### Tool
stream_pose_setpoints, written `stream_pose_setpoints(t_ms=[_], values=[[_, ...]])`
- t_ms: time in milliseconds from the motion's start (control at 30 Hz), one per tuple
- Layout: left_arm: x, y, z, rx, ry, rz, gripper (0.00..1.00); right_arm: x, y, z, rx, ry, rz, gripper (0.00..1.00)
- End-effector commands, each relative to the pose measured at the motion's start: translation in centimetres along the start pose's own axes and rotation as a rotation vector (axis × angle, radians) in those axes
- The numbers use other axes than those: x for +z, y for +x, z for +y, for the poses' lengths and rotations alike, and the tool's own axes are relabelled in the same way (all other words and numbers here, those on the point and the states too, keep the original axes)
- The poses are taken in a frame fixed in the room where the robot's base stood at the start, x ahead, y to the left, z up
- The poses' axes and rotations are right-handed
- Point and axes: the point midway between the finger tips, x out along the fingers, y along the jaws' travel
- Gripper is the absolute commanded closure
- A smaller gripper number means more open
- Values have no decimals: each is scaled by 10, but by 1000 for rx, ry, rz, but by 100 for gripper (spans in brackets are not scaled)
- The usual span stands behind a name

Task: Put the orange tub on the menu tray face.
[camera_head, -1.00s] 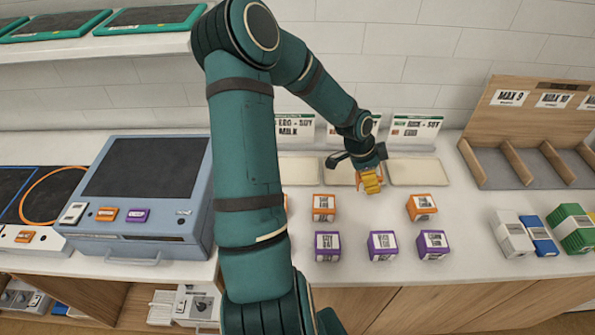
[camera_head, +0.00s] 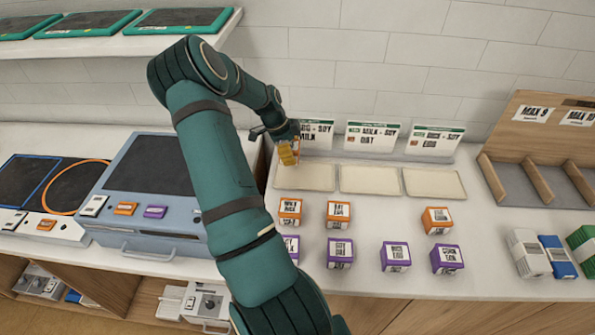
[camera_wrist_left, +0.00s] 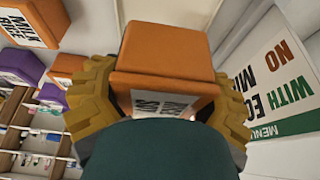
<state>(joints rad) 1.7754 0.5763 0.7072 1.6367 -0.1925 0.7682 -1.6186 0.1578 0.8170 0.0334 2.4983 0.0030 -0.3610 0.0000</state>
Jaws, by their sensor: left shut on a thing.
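My left gripper (camera_head: 289,155) is shut on an orange tub, above the back left part of the left cream menu tray face (camera_head: 305,178). In the left wrist view the held orange tub (camera_wrist_left: 167,48) sits between the yellow fingers, its white label partly hidden. In the head view the fingers mostly hide it. The middle tray face (camera_head: 369,180) and right tray face (camera_head: 434,184) look empty. Menu cards (camera_head: 371,136) stand behind the trays; one card (camera_wrist_left: 280,75) is close to the gripper in the wrist view. My right gripper is out of view.
Other orange tubs (camera_head: 338,213) and several purple tubs (camera_head: 395,257) stand on the counter in front of the trays. A blue-grey machine (camera_head: 150,190) is at left. A wooden divided rack (camera_head: 540,150) and stacked white, blue and green packs (camera_head: 523,253) are at right.

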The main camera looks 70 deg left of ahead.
Motion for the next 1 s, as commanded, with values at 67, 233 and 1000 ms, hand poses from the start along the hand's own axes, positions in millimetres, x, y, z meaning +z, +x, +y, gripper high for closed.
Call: stream_pose_setpoints(t_ms=[67,233,1000], values=[[5,15,0,2,-1,3,74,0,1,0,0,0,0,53],[10,31,0,-1,0,1,74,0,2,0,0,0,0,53],[25,71,0,-1,0,0,22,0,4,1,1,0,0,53]])
